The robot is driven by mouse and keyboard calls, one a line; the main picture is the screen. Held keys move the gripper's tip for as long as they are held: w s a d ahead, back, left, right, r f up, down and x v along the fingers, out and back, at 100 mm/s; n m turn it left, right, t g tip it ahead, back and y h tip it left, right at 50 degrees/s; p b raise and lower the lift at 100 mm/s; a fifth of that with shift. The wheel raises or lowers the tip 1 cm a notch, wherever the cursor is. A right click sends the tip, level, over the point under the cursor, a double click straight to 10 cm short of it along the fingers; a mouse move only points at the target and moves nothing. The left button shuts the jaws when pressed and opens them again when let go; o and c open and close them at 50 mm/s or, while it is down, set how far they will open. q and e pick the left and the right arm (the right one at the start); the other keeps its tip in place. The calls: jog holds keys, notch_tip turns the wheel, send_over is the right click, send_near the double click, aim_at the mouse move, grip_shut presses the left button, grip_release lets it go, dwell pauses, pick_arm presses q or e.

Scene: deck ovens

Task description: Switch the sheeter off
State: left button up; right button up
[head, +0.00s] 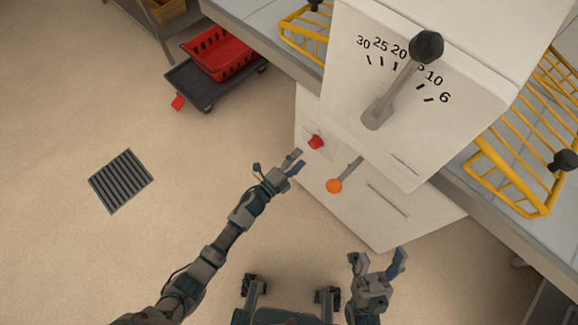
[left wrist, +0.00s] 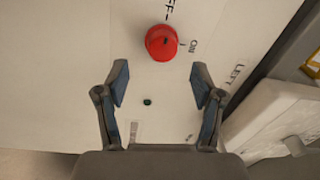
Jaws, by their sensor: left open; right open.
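The sheeter (head: 345,215) is a white machine with a numbered thickness scale and a black-knobbed lever (head: 427,47). A red rotary switch knob (head: 316,142) sits on its lower front panel. In the left wrist view the red knob (left wrist: 161,43) has a dark mark near the printed "ON", with part of "OFF" above it. My left gripper (head: 296,161) is open and empty, just short of the knob; in the left wrist view its fingers (left wrist: 160,85) are spread below the knob, not touching it. My right gripper (head: 378,260) is open and empty in front of the machine's base.
An orange-knobbed lever (head: 334,186) sticks out to the right of the red knob. Yellow wire guards (head: 517,190) flank the machine. A red basket (head: 222,54) rests on a dark trolley (head: 205,90) at the back left. The floor at left is clear around a drain grate (head: 121,181).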

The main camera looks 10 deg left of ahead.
pick_arm(q)
jog(key=v, duration=0.5)
jog(key=shift+s+a, duration=0.1)
jog(key=shift+a, duration=0.05)
jog(key=shift+f, duration=0.1)
